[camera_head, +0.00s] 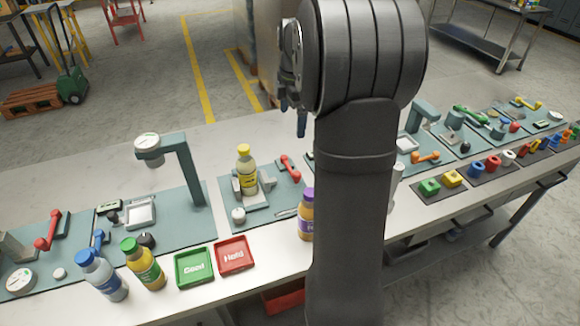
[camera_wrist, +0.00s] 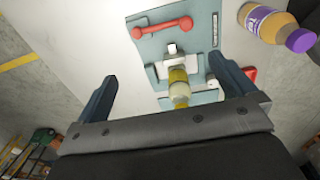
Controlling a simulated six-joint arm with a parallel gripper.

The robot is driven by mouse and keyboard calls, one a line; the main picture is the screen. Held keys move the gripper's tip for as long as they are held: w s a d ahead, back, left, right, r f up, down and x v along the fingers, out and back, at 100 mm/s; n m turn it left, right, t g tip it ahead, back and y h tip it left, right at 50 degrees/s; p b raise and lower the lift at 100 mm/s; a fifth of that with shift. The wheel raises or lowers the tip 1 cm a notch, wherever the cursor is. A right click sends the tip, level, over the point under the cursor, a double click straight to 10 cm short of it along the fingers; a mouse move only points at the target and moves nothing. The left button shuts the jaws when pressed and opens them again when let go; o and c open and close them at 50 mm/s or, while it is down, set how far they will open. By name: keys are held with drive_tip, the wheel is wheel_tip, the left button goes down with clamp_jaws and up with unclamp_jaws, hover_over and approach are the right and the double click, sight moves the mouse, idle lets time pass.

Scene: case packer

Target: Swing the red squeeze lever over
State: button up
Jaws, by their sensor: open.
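A red lever (camera_head: 290,168) with a rounded handle lies on the teal plate (camera_head: 227,212) of the bottle station, right of the clamped bottle. It also shows in the wrist view (camera_wrist: 163,26), lying across the plate. A yellow bottle (camera_head: 246,172) stands between the grey clamp blocks, its cap facing the wrist camera (camera_wrist: 179,90). My gripper (camera_head: 292,118) is above and behind the station, apart from the lever. In the wrist view its fingers (camera_wrist: 162,67) are spread wide with nothing held between them. A second red lever (camera_head: 48,230) stands on the far left plate.
A purple-capped bottle (camera_head: 306,216) stands in front of the station, partly hidden by my arm. Green (camera_head: 194,282) and red (camera_head: 250,268) trays sit near the front edge. A gauge post (camera_head: 183,165) rises left of the station. The bench behind is clear.

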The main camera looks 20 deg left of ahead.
drive_tip(key=shift+r, duration=0.5)
